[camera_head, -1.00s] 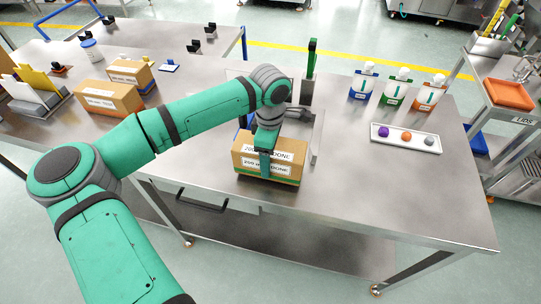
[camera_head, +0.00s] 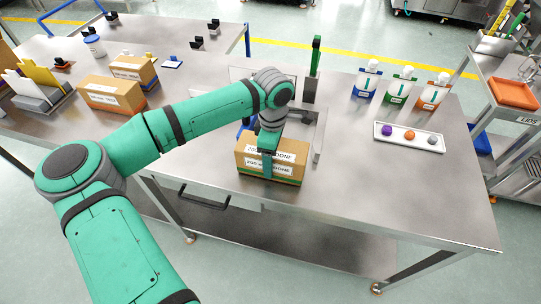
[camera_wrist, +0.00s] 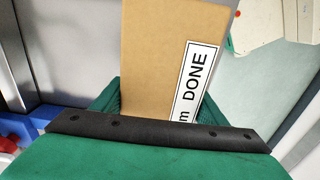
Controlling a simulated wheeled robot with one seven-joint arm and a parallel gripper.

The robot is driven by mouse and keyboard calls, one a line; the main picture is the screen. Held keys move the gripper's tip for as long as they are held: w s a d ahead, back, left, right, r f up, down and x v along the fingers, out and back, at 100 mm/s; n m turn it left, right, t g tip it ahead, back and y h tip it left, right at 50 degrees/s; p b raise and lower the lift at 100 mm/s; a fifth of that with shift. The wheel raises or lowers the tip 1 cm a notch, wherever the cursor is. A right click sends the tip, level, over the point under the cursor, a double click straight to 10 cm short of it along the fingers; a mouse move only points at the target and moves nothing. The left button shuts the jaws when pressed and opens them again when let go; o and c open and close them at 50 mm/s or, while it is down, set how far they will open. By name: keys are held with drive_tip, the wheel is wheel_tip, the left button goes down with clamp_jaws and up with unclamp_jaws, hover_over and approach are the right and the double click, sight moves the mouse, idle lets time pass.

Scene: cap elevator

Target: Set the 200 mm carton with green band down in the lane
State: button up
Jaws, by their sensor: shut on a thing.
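The brown carton with the green band (camera_head: 290,172) stands upright near the front edge of the steel table, with a white "DONE" label facing forward. My gripper (camera_head: 268,155) reaches down from above and is shut on it, one finger lying across its front face. The carton's top (camera_wrist: 170,45) also shows between the fingers in the wrist view. The lane appears to be the strip bordered by a metal rail (camera_head: 319,138) just right of and behind the carton; my arm and the carton hide much of it. I cannot tell whether the carton's bottom touches the table.
Other cartons (camera_head: 112,95) are on the left table. The front right is clear.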

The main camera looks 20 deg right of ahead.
drive_tip(key=shift+s+f, duration=0.1)
drive_tip(key=shift+f, duration=0.1)
drive_tip(key=o, duration=1.7)
wheel_tip(320, 180, up, 10)
drive_tip(key=shift+a+f, duration=0.1)
drive_tip(key=shift+r, duration=0.5)
